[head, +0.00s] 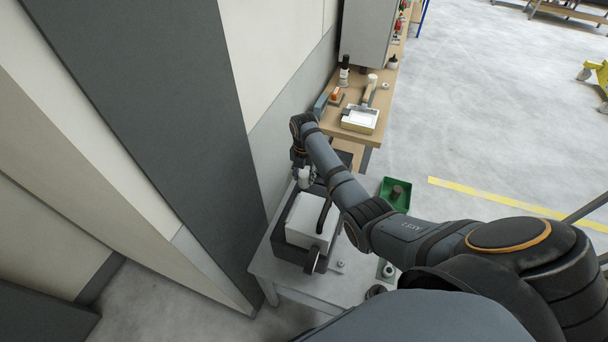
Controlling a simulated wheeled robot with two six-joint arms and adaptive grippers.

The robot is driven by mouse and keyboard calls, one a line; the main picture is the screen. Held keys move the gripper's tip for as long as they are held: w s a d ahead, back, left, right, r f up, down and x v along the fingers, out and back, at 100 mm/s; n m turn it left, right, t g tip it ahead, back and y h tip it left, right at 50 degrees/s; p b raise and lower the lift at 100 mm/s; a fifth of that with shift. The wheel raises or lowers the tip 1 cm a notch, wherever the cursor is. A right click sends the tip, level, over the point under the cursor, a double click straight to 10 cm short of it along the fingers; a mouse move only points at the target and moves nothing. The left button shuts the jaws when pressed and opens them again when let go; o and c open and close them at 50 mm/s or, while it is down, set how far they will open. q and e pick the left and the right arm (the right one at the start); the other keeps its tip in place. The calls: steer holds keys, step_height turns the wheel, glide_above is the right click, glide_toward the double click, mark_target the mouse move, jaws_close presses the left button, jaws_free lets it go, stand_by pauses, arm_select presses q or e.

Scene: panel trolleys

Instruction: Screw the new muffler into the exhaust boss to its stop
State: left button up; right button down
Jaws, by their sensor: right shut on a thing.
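My right arm comes in from the right, and its gripper (300,160) points down at the back of the trolley, by the wall. It is shut on a small pale cylinder, which appears to be the new muffler (304,178). The muffler is upright over the back end of a dark unit with a white box-shaped cover (309,222). The exhaust boss cannot be made out, so I cannot tell whether the muffler touches it or how deep it sits. My left gripper is not in view.
The grey trolley top (275,268) holds the unit and small metal fittings (340,266). A green bin (386,188) with a dark cylinder in it lies to the right. A wooden bench (375,130) with bottles and a tray stands behind. The wall (215,150) is close on the left.

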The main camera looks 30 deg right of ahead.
steer(key=shift+f, duration=0.1)
steer(key=shift+r+m+p, duration=0.2)
steer(key=shift+m+p, duration=0.5)
steer(key=shift+m, duration=0.2)
steer(key=shift+f+m, duration=0.2)
steer(key=shift+m, duration=0.5)
steer(key=m, duration=0.3)
steer(key=shift+m, duration=0.3)
steer(key=shift+m, duration=1.5)
